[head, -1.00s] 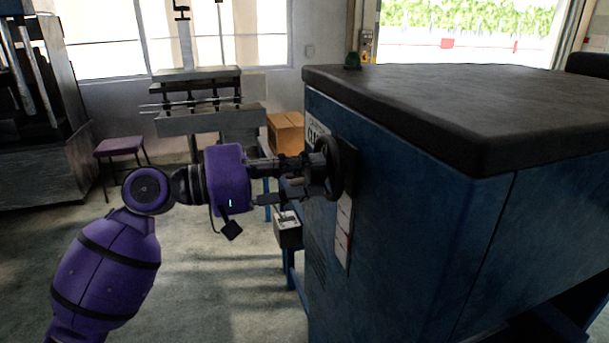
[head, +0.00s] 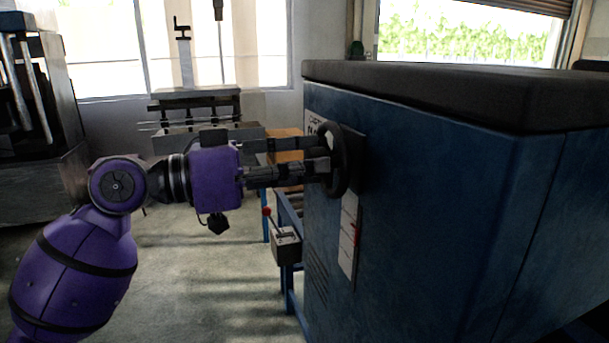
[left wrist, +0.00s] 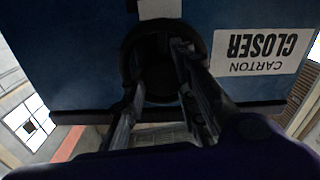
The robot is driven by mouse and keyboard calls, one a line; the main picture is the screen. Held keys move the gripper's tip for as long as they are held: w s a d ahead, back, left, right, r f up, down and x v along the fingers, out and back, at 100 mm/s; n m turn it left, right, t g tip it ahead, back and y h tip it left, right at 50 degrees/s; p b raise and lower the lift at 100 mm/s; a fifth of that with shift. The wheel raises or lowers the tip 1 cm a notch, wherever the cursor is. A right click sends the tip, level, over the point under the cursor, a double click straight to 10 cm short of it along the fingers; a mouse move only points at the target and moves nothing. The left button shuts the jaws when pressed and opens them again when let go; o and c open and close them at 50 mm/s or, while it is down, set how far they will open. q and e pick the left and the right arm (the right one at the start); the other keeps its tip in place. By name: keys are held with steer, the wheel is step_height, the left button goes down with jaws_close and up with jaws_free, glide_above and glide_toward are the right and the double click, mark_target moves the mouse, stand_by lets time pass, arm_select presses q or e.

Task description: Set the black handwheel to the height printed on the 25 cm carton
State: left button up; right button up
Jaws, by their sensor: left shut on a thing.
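The black handwheel (head: 346,160) stands upright on the side of the blue machine (head: 420,190). My left gripper (head: 324,164) reaches it from the left and is shut on its rim. In the left wrist view the dark wheel ring (left wrist: 128,50) shows between and behind the two fingers (left wrist: 158,72). A white strip (head: 348,245) with a small red mark runs down below the wheel; its markings are too small to read. A brown carton (head: 286,141) is partly hidden behind my gripper; no printed height is readable on it. My right gripper is not in view.
An upside-down "CARTON CLOSER" label (left wrist: 262,52) is beside the wheel. A grey control box (head: 286,246) with a red-knobbed lever stands below my gripper. The machine's dark top (head: 430,88) overhangs at right. Open floor (head: 190,280) lies at lower left.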

arm_select(q)
steer(key=m+b, duration=0.2)
steer(key=m, duration=0.1)
steer(key=shift+s+d+f+m, duration=0.1)
steer(key=shift+s+m, duration=0.1)
steer(key=shift+m, duration=0.1)
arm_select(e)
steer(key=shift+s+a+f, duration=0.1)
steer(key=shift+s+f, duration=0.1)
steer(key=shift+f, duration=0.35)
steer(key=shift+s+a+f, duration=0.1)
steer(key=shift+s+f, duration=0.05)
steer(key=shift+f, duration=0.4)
arm_select(q)
steer(key=shift+f, duration=0.1)
steer(key=o, duration=1)
steer(key=shift+c, duration=0.2)
steer(key=shift+o, duration=0.2)
steer(key=shift+s, duration=0.15)
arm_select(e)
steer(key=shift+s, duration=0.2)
